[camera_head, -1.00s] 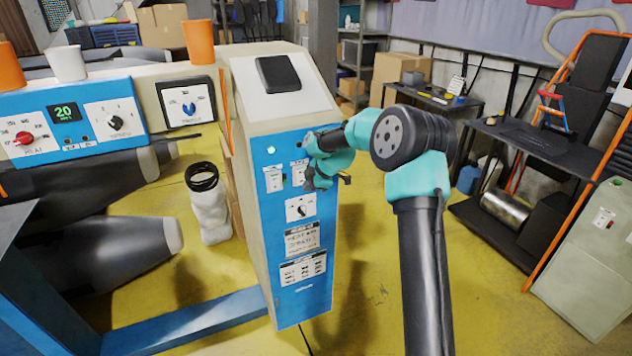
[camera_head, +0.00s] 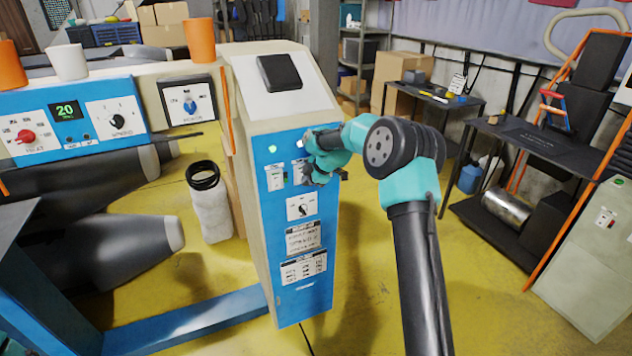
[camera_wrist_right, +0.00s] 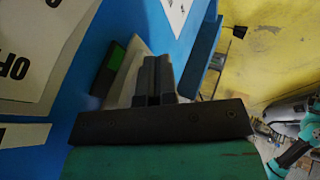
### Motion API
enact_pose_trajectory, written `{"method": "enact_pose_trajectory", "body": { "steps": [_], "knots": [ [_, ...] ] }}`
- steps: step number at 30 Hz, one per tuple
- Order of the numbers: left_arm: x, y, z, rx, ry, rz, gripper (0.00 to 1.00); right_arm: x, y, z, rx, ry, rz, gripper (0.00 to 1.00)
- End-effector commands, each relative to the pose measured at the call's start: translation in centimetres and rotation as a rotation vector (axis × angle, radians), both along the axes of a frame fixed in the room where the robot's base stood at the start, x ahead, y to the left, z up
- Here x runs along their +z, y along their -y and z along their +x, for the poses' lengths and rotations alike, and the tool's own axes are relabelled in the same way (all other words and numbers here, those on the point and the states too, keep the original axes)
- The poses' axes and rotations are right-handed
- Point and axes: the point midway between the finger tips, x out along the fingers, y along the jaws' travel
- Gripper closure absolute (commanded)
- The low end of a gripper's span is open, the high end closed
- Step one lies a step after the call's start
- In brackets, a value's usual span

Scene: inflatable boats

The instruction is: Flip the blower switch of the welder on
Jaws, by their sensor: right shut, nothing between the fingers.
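The welder cabinet (camera_head: 262,220) stands in the middle of the head view, with a blue front and a pale sloped top. Its front has a small switch plate (camera_head: 275,178), and a second plate (camera_head: 297,174) is partly hidden by my right gripper. A green light (camera_head: 272,149) and a whitish light (camera_head: 299,144) show above them. My right gripper (camera_head: 310,158) is shut and empty, close to the panel. In the right wrist view its fingers (camera_wrist_right: 153,80) are beside a black-and-green rocker switch (camera_wrist_right: 108,68); contact cannot be told.
A knob plate (camera_head: 301,208) and label plates (camera_head: 303,240) sit lower on the cabinet. A blue control panel (camera_head: 70,115) with cups is at left. Dark benches (camera_head: 530,140) are at right. Yellow floor is open between.

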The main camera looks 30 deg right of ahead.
Motion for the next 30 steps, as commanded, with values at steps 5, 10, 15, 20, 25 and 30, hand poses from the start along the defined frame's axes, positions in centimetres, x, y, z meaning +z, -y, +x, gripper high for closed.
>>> {"method": "enact_pose_trajectory", "body": {
  "steps": [5, 10, 15, 20, 25, 30],
  "knots": [
    [0.0, -0.1, -0.1, 0.003, -0.001, 0.0, 0.57, 0.1, 0.1, -0.1, -0.002, -0.001, 0.0, 1.0],
    [0.0, -0.1, -0.1, 0.003, -0.001, 0.0, 0.57, 0.5, 0.1, -0.1, -0.002, 0.0, 0.0, 1.0],
    [0.0, -0.1, -0.1, 0.003, -0.001, 0.0, 0.57, 1.2, 0.1, -0.1, -0.002, 0.0, 0.001, 1.0],
    [0.0, -0.1, -0.1, 0.003, -0.001, 0.0, 0.57, 1.6, 0.2, -0.1, -0.002, 0.0, 0.0, 1.0],
    [0.0, -0.1, -0.1, 0.003, -0.001, 0.0, 0.57, 1.7, 0.2, -0.1, -0.002, 0.0, 0.0, 1.0],
    [0.0, -0.1, -0.1, 0.003, -0.001, 0.0, 0.57, 1.7, 0.1, -0.1, -0.002, 0.0, 0.0, 1.0]
  ]
}}
